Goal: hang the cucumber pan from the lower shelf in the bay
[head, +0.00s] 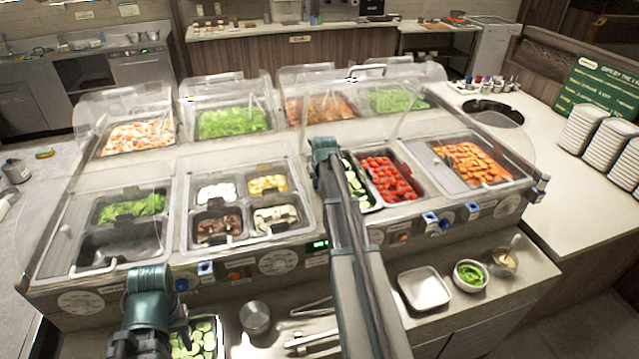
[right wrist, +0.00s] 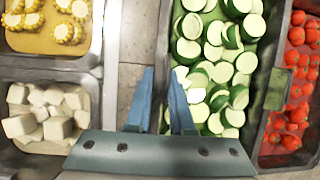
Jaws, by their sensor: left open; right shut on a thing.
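A cucumber pan (head: 375,208) full of green-skinned chunks sits in the counter, left of the red tomato pan (head: 424,192). In the right wrist view, this cucumber pan (right wrist: 262,118) fills the middle right. My right gripper (head: 325,150) is shut on its left edge; that gripper (right wrist: 163,82) has its fingers along that edge. My right arm hides part of the pan, and I cannot tell whether it is fully seated. Another pan of cucumber slices (head: 222,342) stands on the lower shelf (head: 375,335). My left gripper (head: 150,280) is open and empty, left of that pan.
Left of the held pan are small pans of corn (head: 267,184) and white cubes (right wrist: 40,115). Clear guards (head: 100,200) stand over the counter.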

